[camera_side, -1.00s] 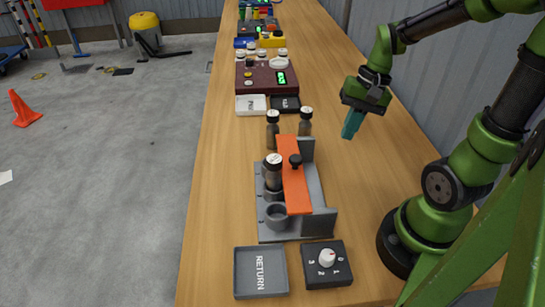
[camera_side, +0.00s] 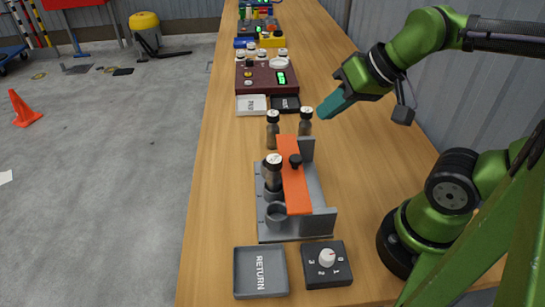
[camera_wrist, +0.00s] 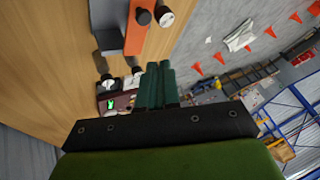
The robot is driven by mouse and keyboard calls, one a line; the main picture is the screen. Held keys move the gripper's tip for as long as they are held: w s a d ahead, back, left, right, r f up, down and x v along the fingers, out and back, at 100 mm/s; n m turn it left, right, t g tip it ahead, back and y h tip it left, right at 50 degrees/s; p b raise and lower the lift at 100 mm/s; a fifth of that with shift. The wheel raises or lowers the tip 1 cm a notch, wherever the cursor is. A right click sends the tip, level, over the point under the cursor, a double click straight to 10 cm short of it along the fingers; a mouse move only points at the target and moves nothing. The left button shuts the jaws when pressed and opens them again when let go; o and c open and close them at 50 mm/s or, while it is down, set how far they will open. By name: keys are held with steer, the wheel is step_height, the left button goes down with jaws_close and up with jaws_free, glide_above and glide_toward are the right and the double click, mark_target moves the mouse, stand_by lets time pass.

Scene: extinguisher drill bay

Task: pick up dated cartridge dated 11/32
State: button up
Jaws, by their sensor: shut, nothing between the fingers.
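Two brown cartridges with dark caps, one at left (camera_side: 272,130) and one at right (camera_side: 305,122), stand at the far end of the grey rack (camera_side: 318,224). A third cartridge (camera_side: 273,174) with a pale, marked top sits upright in a rack holder; its top also shows in the wrist view (camera_wrist: 166,17). I cannot read a date on any of them. My gripper (camera_side: 322,114) is shut and empty, its teal fingers tilted down-left, just right of the right far cartridge in the picture. In the wrist view the fingers (camera_wrist: 157,70) are together.
An orange bar (camera_side: 292,178) with a black knob spans the rack. A grey RETURN tray (camera_side: 240,290) and a black dial box (camera_side: 315,276) stand in front. White (camera_side: 251,112) and black trays (camera_side: 285,110) and a maroon box (camera_side: 250,87) lie behind.

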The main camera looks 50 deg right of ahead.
steer(key=o, duration=1.2)
steer(key=n+g+h, duration=0.1)
steer(key=n+g, duration=0.5)
steer(key=n, duration=0.2)
glide_toward(307, 111)
steer(key=shift+n, duration=0.3)
steer(key=f, duration=0.6)
steer(key=w+a+f, duration=0.1)
steer(key=f, duration=0.2)
steer(key=shift+f, duration=0.1)
steer(key=shift+w+d+f, duration=0.1)
steer(key=shift+w+f, duration=0.05)
steer(key=shift+f, duration=0.75)
steer(key=shift+w+d+f, duration=0.1)
steer(key=shift+w+f, duration=0.05)
steer(key=shift+f, duration=0.8)
steer(key=shift+w+d+f, duration=0.1)
steer(key=shift+f, duration=0.8)
